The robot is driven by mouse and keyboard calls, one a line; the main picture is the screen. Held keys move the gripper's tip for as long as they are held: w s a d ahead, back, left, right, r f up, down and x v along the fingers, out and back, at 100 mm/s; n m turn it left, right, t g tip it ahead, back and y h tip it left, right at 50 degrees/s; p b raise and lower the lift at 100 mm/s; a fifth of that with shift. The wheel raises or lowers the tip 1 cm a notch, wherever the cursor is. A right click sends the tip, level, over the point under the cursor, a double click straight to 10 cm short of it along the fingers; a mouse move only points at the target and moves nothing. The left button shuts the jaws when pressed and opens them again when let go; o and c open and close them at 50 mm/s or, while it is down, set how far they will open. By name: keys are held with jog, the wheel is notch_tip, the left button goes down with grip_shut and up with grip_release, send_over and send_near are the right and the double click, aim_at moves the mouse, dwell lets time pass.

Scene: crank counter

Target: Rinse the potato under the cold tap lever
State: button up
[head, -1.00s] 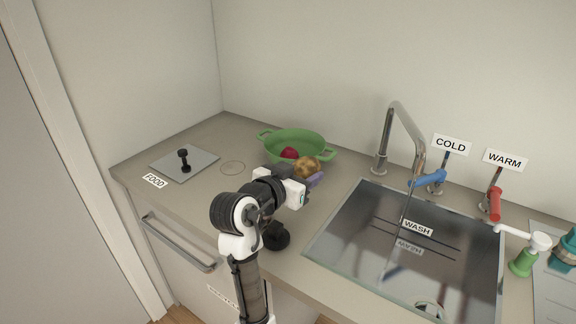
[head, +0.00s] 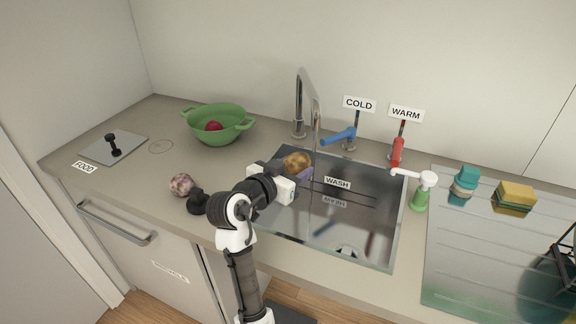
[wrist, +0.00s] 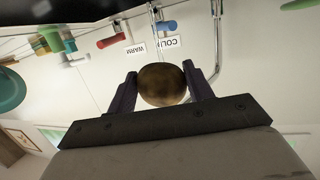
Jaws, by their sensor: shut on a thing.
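My gripper (head: 298,172) is shut on the brown potato (head: 297,160) and holds it up over the left back part of the sink (head: 375,232). In the wrist view the potato (wrist: 162,85) sits between the two fingers. The steel tap (head: 299,100) stands behind the sink, its spout a little right of and behind the potato in the head view. The blue cold tap lever (head: 338,136) is swung left under the COLD sign (head: 359,104); it also shows in the wrist view (wrist: 166,27). I cannot clearly tell whether water runs.
The red warm tap lever (head: 397,152) and a green soap dispenser (head: 420,198) stand right of the cold lever. A green colander (head: 232,126) holding a red item is at the back left. A pinkish round vegetable (head: 181,184) lies on the counter. A yellow-green sponge (head: 515,194) lies right.

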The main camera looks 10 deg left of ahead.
jog(key=r+x, duration=0.1)
jog(key=x, duration=0.6)
jog(key=shift+w+d+r, duration=0.2)
jog(key=shift+w+d, duration=0.05)
jog(key=shift+w, duration=0.2)
jog(key=shift+s+a, duration=0.1)
dwell(1.8)
jog(key=shift+f+v, duration=0.25)
jog(key=shift+v, duration=1.05)
jog(key=shift+f+v, duration=0.25)
jog(key=shift+v, duration=1)
jog(key=shift+f+v, duration=0.3)
jog(key=shift+v, duration=1)
jog(key=shift+s+a, duration=0.1)
jog(key=shift+s, duration=0.05)
